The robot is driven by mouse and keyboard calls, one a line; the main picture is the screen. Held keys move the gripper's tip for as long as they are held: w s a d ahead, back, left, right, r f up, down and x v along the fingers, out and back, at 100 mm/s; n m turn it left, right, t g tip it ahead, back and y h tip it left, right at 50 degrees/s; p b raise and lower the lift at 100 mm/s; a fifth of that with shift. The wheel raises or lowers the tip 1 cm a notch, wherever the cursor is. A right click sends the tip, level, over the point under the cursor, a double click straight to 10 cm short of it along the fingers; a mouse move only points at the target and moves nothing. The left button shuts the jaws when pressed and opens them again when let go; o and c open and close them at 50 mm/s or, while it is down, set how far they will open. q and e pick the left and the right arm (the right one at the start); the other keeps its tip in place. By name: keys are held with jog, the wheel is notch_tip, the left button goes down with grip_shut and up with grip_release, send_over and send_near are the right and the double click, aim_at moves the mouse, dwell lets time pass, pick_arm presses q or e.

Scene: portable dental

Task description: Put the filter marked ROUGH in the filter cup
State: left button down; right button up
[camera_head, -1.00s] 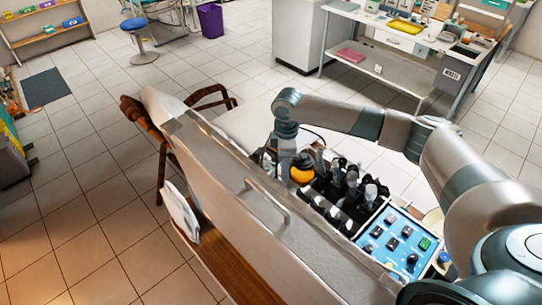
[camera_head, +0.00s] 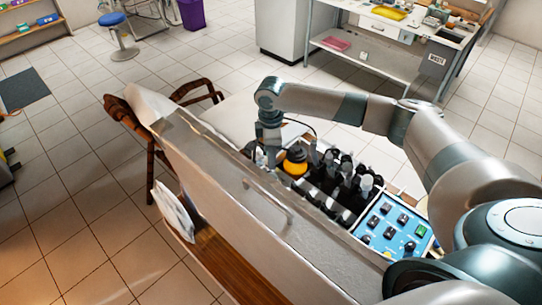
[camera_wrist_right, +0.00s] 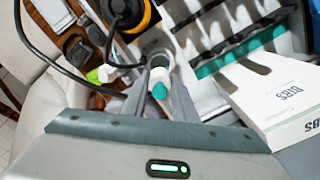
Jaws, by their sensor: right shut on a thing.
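My right gripper (camera_head: 268,157) points down into the open case, just left of a black and orange-yellow round part. In the right wrist view its fingers (camera_wrist_right: 160,98) are shut on a small pale piece with a teal end (camera_wrist_right: 160,91). I can read no ROUGH marking, so I cannot tell whether this piece is the filter. My left gripper is not in view.
The orange-yellow part (camera_head: 295,168) and a black cable (camera_wrist_right: 60,66) are close to the gripper. Several black handpieces in a rack (camera_head: 345,180) and a blue control panel (camera_head: 392,226) lie to the right. A white DIBS box (camera_wrist_right: 275,105) is near. The tall metal lid (camera_head: 235,205) stands in front.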

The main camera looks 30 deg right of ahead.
jog(key=shift+f+b, duration=1.7)
jog(key=shift+b, duration=0.1)
jog(key=shift+r, duration=0.1)
jog(key=shift+d+f+p, duration=0.1)
jog(key=shift+f+p, duration=0.25)
jog(key=shift+p, duration=0.05)
jog(key=shift+f+p, duration=0.1)
jog(key=shift+p, duration=0.25)
jog(key=shift+f, duration=0.15)
jog(key=shift+f+b, duration=0.3)
jog(key=shift+f, duration=1.25)
jog(key=shift+f, duration=0.25)
